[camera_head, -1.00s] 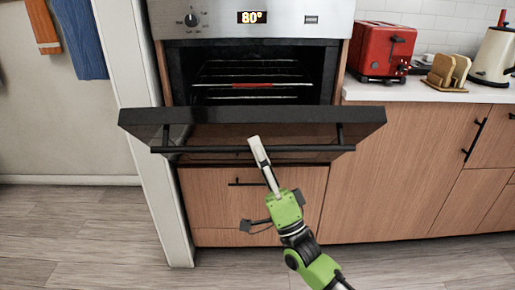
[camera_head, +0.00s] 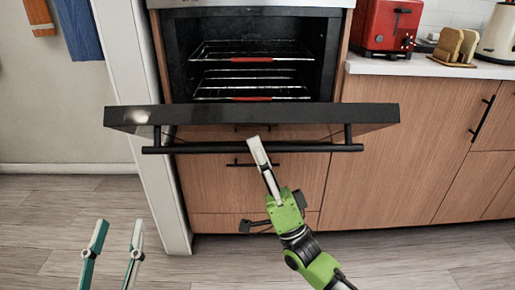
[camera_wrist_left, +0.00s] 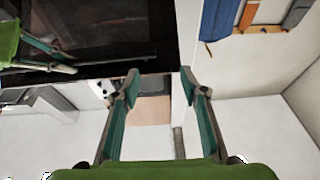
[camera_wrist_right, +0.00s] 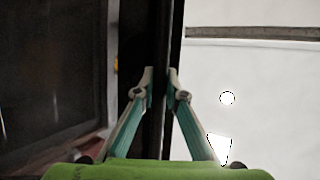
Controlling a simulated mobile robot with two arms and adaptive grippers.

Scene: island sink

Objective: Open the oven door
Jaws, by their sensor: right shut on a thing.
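The oven door (camera_head: 270,113) is tilted down and outward in the head view, with the dark oven cavity (camera_head: 250,60) and its racks showing behind it. A black bar handle (camera_head: 210,149) runs along the door's front. My right gripper (camera_head: 257,148) is at the middle of the handle; the right wrist view shows its fingers (camera_wrist_right: 160,85) closed around the dark bar. My left gripper (camera_head: 118,228) is low at the left, apart from the door, its fingers spread and empty; it also shows open in the left wrist view (camera_wrist_left: 158,85).
A red toaster (camera_head: 388,26), a wooden rack (camera_head: 456,46) and a kettle (camera_head: 498,35) stand on the counter at the right. A white wall edge (camera_head: 140,110) stands left of the oven. Wooden drawers (camera_head: 250,190) lie below the door. The floor in front is clear.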

